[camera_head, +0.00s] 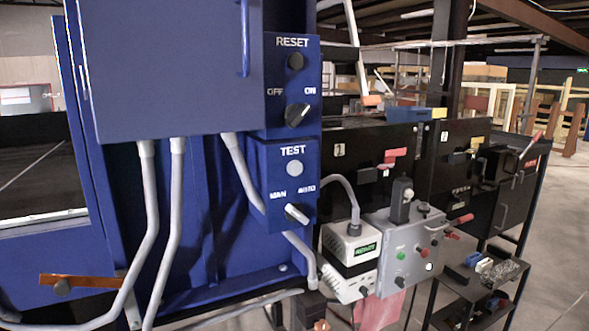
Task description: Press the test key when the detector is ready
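A blue control panel (269,150) stands in the centre. Its lower section is labelled TEST and has a pale round button (294,168) above a MAN/AUTO selector knob (297,213). Its upper section is labelled RESET, with a dark round button (295,61) and an OFF/ON knob (297,115). A white detector box (335,243) hangs to the lower right of the panel. Its small green display (365,249) is lit; the blurred word on it looks like READY. Neither of my grippers can be made out.
A grey control box (385,226) with a green button and several knobs sits right of the detector. Grey conduits (150,230) run down the blue cabinet (165,70). Black cabinets (373,155) and a cluttered side table (462,290) stand at the right; open floor lies beyond.

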